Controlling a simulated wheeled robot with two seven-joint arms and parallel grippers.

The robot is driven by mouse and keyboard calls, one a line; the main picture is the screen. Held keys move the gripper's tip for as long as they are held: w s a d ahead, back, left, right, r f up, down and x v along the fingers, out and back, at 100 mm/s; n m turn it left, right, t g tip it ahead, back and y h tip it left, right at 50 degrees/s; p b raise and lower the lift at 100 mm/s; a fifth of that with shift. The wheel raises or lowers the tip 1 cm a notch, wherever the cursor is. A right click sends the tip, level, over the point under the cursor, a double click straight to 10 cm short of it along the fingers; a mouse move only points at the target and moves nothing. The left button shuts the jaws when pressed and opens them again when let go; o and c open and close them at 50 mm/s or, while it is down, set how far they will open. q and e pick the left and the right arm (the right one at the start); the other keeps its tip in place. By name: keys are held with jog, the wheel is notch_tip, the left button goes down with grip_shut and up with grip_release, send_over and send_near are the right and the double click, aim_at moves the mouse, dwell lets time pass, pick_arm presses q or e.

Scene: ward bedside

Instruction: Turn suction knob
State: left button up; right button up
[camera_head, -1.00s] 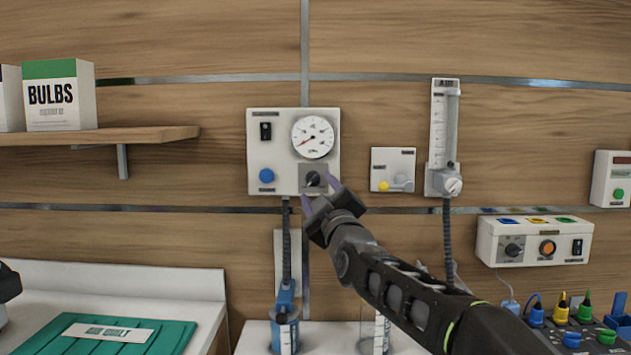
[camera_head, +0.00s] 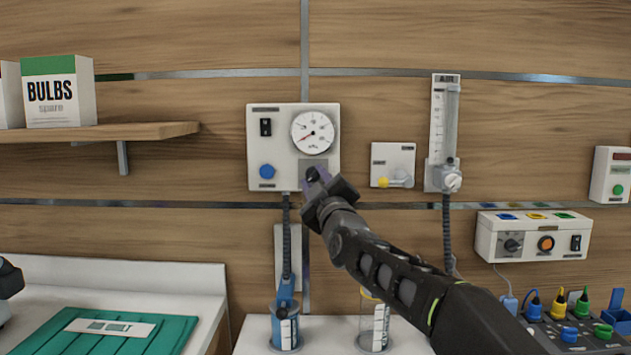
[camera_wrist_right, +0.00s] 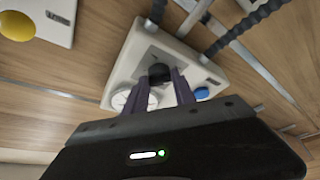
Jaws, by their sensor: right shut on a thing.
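The white suction panel (camera_head: 284,150) is mounted on the wood wall. It carries a round gauge (camera_head: 313,132), a blue button (camera_head: 267,171) and a black suction knob (camera_head: 313,174) on a grey plate. The gauge needle points to the lower left. My right gripper (camera_head: 318,182) is at the panel, its purple fingers shut on the knob and partly covering it. In the right wrist view the knob (camera_wrist_right: 160,73) sits between the two fingertips (camera_wrist_right: 160,80). The knob's pointer mark is too small to read.
A flowmeter (camera_head: 443,135) and a small panel with a yellow button (camera_head: 393,165) are to the right. A white control box (camera_head: 534,237) is lower right. A hose runs down to a blue-topped jar (camera_head: 285,325). A shelf (camera_head: 105,133) holds boxes at left.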

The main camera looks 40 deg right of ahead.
grip_shut()
jog(key=shift+f+m, duration=0.1)
jog(key=shift+m, duration=0.4)
jog(key=shift+w+a+m+h+b, duration=0.1)
jog(key=shift+m+h+b, duration=0.2)
jog(key=shift+m+h, duration=0.65)
jog(key=m+h, duration=0.1)
jog(key=m, duration=0.1)
jog(key=m+h, duration=0.1)
jog(key=m, duration=0.2)
jog(key=shift+w+a+f+g, duration=0.1)
jog(key=shift+a+g, duration=0.05)
jog(key=shift+g, duration=0.15)
jog(key=m+h, duration=0.1)
jog(key=m, duration=0.1)
jog(key=m+g+h, duration=0.1)
jog(key=m, duration=0.2)
jog(key=shift+a+m+g, duration=0.1)
jog(key=shift+m+g, duration=0.15)
jog(key=shift+g, duration=0.05)
jog(key=shift+w+m+g+h, duration=0.1)
jog(key=shift+m+g+h, duration=0.5)
jog(key=shift+m, duration=0.8)
jog(key=shift+m+g+h, duration=0.5)
jog(key=shift+m+h, duration=0.15)
jog(key=shift+m, duration=0.75)
